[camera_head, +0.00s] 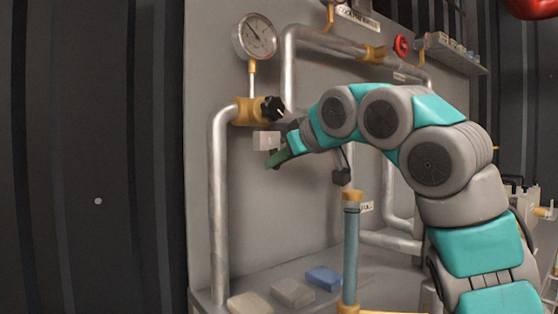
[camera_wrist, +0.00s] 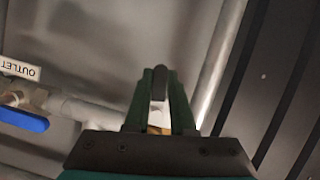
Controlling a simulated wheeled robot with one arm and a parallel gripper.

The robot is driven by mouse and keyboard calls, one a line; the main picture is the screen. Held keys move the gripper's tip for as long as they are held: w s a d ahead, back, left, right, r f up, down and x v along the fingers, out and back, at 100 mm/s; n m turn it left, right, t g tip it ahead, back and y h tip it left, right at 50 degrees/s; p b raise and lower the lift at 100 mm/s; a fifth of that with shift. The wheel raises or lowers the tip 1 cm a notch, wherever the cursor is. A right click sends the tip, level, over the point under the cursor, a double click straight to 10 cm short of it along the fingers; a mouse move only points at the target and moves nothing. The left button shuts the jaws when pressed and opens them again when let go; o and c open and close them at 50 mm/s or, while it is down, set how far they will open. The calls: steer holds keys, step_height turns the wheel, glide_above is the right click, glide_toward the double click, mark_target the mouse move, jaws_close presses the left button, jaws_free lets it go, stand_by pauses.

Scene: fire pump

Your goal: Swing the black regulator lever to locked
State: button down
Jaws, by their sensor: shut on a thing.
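The black regulator lever (camera_head: 273,108) sits on a brass valve body (camera_head: 248,111) below a round gauge, on the upper left pipe. My gripper (camera_head: 270,153) is at the front of this valve, just below the black part. In the wrist view my gripper (camera_wrist: 160,88) has its two green fingers close together, shut on a narrow dark-topped piece (camera_wrist: 159,83), which I take to be the lever. A bit of brass shows between the fingers. Most of the held piece is hidden by the fingers, and its exact angle cannot be told.
The round gauge (camera_head: 255,37) stands above the valve. A silver pipe (camera_head: 218,205) runs down on the left. A blue-grey vertical pipe (camera_head: 351,250) stands below my arm. Blocks, including a blue one (camera_head: 323,278), lie on the ledge. A blue handle (camera_wrist: 22,119) shows by the OUTLET label (camera_wrist: 20,69).

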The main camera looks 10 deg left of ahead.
stand_by(0.4)
steer(key=shift+s+a+f+m+g+y+b, duration=0.15)
steer(key=shift+m+g+y+b, duration=0.1)
steer(key=shift+m+b, duration=0.25)
steer(key=shift+s+a+m+g+y+b, duration=0.15)
steer(key=shift+m+g+b, duration=0.15)
steer(key=shift+b, duration=0.25)
steer(key=c, duration=0.8)
jaws_free()
steer(key=shift+o, duration=0.2)
steer(key=shift+s+d, duration=0.1)
